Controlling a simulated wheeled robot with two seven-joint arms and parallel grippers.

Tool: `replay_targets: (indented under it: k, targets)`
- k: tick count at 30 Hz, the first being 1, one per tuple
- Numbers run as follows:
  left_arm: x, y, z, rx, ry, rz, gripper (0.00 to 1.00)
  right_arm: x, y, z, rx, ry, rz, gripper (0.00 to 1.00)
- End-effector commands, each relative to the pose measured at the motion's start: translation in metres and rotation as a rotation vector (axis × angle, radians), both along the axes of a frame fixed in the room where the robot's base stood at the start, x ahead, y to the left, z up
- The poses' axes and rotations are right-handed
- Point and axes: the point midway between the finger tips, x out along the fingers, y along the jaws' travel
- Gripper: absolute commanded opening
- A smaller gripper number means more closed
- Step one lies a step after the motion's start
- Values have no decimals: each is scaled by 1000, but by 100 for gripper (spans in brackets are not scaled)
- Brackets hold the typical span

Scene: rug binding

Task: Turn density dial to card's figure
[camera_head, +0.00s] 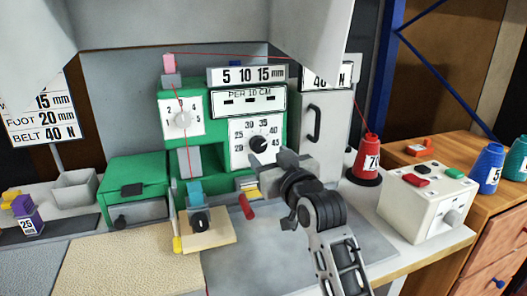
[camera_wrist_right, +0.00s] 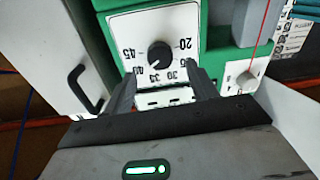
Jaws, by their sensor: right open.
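The density dial is a black round knob (camera_head: 259,144) on a white scale plate (camera_head: 240,158) marked from 20 to 45, under a "PER 10 CM" label (camera_head: 249,101) on the green machine. In the right wrist view the dial (camera_wrist_right: 159,54) appears upside down; I cannot surely read its pointer. My right gripper (camera_head: 268,160) is close in front of the dial. In its wrist view the fingers (camera_wrist_right: 163,88) are apart with nothing between them. A white card (camera_head: 42,115) at the far left reads 15 mm, FOOT 20 mm, BELT 40 N; its upper part is hidden. My left gripper is not in view.
A smaller dial (camera_head: 182,119) is on the machine's left. Red thread runs from a red cone (camera_head: 367,157) across the top. A white button box (camera_head: 427,200) stands right. A small red cylinder (camera_head: 246,207) is near my right arm.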

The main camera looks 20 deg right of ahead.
Motion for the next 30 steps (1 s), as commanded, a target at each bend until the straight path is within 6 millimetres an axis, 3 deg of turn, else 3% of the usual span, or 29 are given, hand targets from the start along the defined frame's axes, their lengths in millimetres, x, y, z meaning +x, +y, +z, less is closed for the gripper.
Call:
replay_targets:
  k: [3,7,19,24,30]
  targets:
    - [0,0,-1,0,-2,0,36,21,2,0,1,-1,1,58]
    - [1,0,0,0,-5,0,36,34,3,0,0,0,0,58]
    - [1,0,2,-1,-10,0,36,42,4,0,0,0,0,58]
    - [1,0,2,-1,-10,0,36,42,4,0,0,1,0,13]
    - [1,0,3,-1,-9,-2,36,41,4,0,-5,1,0,13]
